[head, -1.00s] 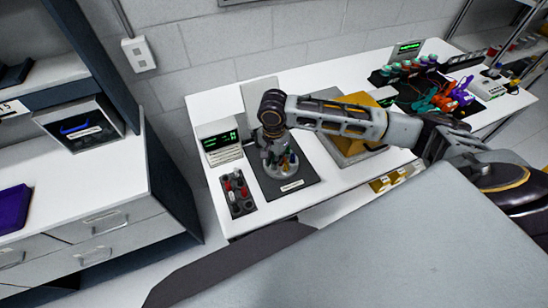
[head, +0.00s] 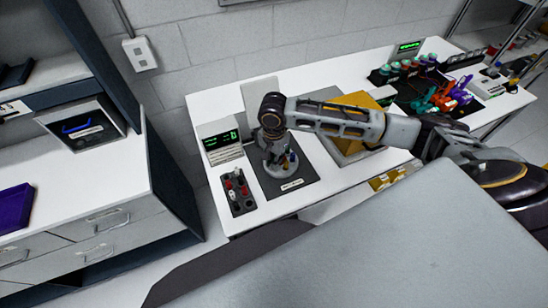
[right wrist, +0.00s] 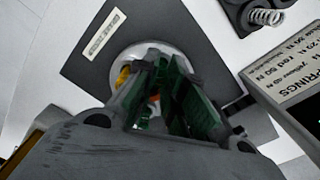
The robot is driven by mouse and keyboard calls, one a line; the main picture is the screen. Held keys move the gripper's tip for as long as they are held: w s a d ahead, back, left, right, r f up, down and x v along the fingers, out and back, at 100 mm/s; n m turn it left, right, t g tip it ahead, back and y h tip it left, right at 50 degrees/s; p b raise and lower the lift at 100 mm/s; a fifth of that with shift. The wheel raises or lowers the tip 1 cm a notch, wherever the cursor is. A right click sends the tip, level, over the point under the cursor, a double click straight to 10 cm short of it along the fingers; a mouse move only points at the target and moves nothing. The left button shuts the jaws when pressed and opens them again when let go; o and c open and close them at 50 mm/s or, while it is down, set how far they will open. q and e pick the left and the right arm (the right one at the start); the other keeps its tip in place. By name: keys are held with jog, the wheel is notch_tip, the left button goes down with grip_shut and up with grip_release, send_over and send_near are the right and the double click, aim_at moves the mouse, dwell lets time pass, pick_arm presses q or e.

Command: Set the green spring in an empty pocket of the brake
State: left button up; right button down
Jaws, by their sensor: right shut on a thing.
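The brake (head: 286,171) is a round pale disc on a dark mat with a white label, at the left end of the white bench. My right gripper (head: 279,152) is directly over it, pointing down, with its fingers low at the disc. In the right wrist view the fingers (right wrist: 160,96) stand close together over the brake (right wrist: 121,71), and dark green shows between and along them. They are shut on the green spring, which is mostly hidden, so I cannot tell whether it touches a pocket. Yellow and orange bits show on the disc. My left gripper is out of view.
A dark tray (head: 234,208) with red, grey and white pieces sits left of the mat. A display box (head: 221,142) stands behind it. In the right wrist view a coil spring (right wrist: 266,17) and a springs label (right wrist: 296,85) lie at right.

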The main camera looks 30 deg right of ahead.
jog(key=c, duration=1.4)
grip_release()
jog(key=shift+r, duration=0.1)
jog(key=shift+r+p, duration=1.2)
jog(key=shift+r, duration=1.7)
